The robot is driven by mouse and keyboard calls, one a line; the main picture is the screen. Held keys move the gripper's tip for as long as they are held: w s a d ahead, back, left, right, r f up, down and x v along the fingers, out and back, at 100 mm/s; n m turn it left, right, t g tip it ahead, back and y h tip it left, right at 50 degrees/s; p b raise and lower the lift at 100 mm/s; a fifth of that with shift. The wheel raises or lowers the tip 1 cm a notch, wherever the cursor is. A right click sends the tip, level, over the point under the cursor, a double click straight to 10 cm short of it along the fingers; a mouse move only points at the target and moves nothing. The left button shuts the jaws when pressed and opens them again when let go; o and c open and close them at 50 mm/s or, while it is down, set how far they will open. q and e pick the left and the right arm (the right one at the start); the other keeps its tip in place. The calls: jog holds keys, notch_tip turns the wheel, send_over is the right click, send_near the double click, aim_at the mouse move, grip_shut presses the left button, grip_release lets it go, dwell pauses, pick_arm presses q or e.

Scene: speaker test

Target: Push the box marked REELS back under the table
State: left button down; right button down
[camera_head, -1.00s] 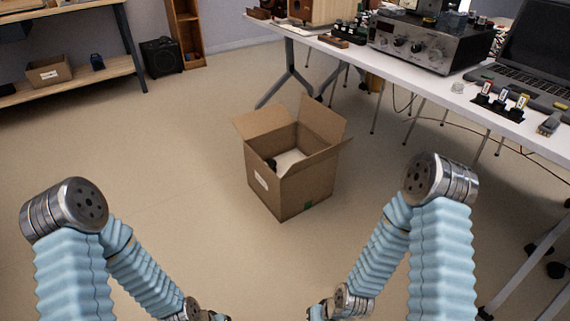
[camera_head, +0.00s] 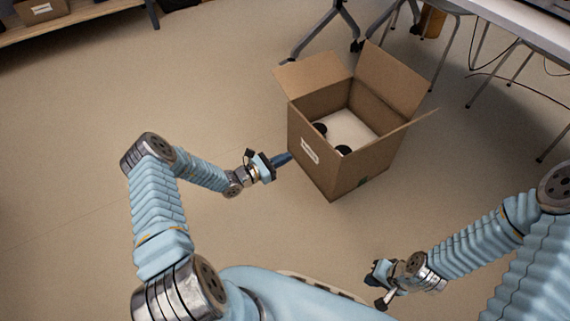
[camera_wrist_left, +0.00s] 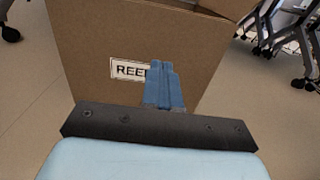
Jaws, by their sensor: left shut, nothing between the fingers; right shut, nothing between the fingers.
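The open cardboard box (camera_head: 335,174) stands on the floor in the head view, flaps up, with a white label on its left-front face. In the left wrist view the box (camera_wrist_left: 110,35) shows a label (camera_wrist_left: 122,71) reading "REE", the rest hidden behind my fingers. Inside it are a pale item (camera_head: 350,130) and dark round pieces. My left gripper (camera_head: 286,158) is shut and empty, its tips close to the labelled face; I cannot tell whether they touch. My right gripper (camera_head: 374,284) is shut and empty, low in front of the box. The white table (camera_head: 520,22) is at the upper right.
Table legs with casters (camera_head: 335,22) and thin metal legs (camera_head: 450,50) stand behind and right of the box. An orange-brown object (camera_head: 433,22) is on the floor there. A wooden shelf (camera_head: 85,14) is at the upper left. The floor left of the box is clear.

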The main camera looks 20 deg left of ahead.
aim_at(316, 144)
pick_arm(q)
jog(key=b+x, duration=0.1)
jog(key=x, duration=0.9)
jog(key=shift+w+d, duration=0.1)
jog(key=shift+d, duration=0.15)
pick_arm(e)
jog(key=shift+s+f, duration=0.1)
jog(key=shift+f, duration=0.6)
